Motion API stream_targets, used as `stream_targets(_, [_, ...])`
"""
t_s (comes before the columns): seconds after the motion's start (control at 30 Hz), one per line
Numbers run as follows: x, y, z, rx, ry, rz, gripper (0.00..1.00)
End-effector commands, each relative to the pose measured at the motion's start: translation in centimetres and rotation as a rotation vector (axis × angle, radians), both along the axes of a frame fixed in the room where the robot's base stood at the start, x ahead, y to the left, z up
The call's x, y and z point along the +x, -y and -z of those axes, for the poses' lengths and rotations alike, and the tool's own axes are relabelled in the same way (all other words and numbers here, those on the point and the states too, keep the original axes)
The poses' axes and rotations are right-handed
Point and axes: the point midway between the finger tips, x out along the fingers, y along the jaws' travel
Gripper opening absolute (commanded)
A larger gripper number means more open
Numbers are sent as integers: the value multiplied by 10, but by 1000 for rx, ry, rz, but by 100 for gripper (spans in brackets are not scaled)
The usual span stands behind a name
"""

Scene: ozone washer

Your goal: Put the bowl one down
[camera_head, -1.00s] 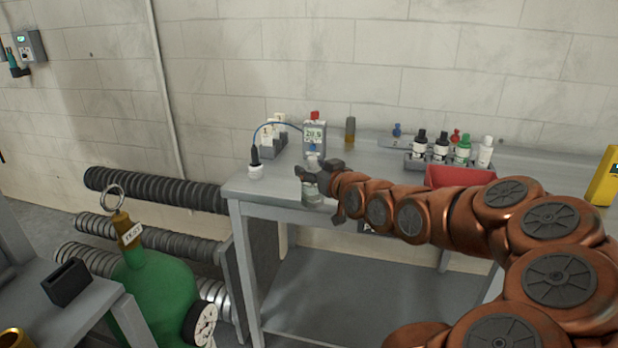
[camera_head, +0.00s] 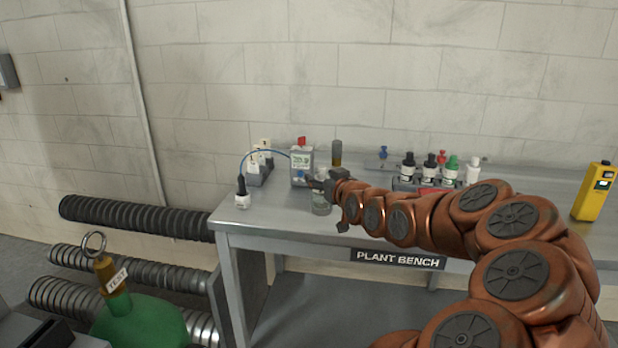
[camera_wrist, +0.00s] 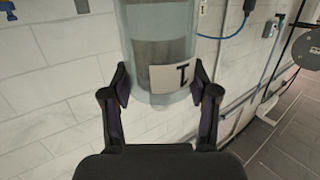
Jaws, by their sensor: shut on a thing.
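In the head view the clear bowl (camera_head: 321,203) shows small at the end of my arm, upright over the left part of the grey bench (camera_head: 275,215). My gripper (camera_head: 325,188) partly hides it there. I cannot tell whether its base touches the bench top.
A grey meter (camera_head: 301,168) stands close behind the bowl, cabled to a white-based probe (camera_head: 242,195) at left. A bottle rack (camera_head: 405,184) and a yellow instrument (camera_head: 593,192) are to the right. Bare bench top lies between probe and bowl.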

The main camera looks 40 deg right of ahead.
Motion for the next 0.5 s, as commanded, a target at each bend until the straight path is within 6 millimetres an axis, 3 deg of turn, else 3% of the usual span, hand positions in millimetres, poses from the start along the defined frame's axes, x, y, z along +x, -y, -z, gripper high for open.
stream_targets(0.5, [78,32,6,0,1,2,0])
